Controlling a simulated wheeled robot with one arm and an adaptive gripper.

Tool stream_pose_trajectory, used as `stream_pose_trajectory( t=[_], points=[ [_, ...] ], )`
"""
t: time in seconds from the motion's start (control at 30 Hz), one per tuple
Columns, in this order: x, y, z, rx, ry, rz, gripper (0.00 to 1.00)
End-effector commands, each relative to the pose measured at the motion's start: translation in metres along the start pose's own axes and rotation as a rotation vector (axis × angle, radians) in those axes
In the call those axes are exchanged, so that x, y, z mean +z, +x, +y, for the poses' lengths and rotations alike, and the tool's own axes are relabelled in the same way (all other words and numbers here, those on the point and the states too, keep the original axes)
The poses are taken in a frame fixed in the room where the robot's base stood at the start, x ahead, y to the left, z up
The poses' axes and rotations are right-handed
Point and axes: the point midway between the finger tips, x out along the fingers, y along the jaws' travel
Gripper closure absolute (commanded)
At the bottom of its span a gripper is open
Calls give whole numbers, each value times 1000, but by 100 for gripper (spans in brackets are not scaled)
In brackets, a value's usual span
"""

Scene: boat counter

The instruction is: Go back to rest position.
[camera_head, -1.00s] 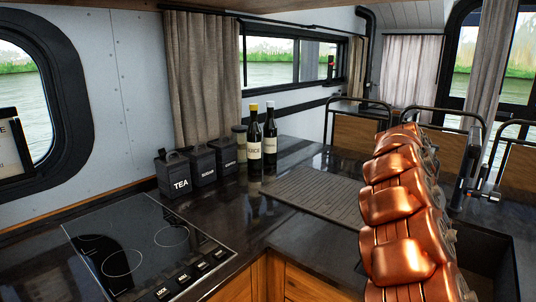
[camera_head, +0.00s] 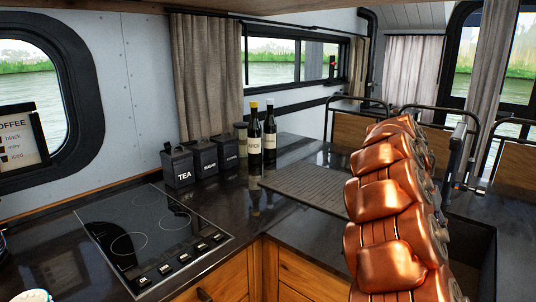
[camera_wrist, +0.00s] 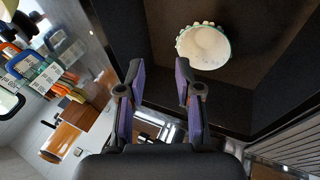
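My gripper (camera_wrist: 158,72) shows in the wrist view with its two dark, purple-padded fingers apart and nothing between them. A white bowl or cup (camera_wrist: 204,48) with a beaded, greenish rim sits in a dark basin beyond the fingertips, a little to the right, apart from them. In the head view only my copper-coloured arm links show at the right; my gripper is hidden there.
A dark sink (camera_head: 470,245) lies behind my arm, with a ribbed mat (camera_head: 305,187) beside it. Two bottles (camera_head: 262,140) and dark canisters, one marked TEA (camera_head: 179,167), stand along the wall. A black hob (camera_head: 150,235) is at the front left. Colourful items (camera_wrist: 35,65) show at left in the wrist view.

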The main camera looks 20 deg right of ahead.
Motion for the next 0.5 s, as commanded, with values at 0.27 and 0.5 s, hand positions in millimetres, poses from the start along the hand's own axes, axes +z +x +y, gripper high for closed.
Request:
stream_pose_trajectory(
  t=[0.27, 0.5],
  points=[
    [51, -40, -25, -48, -74, 5, 66],
    [117, -70, -48, -118, -180, 0, 66]
  ],
)
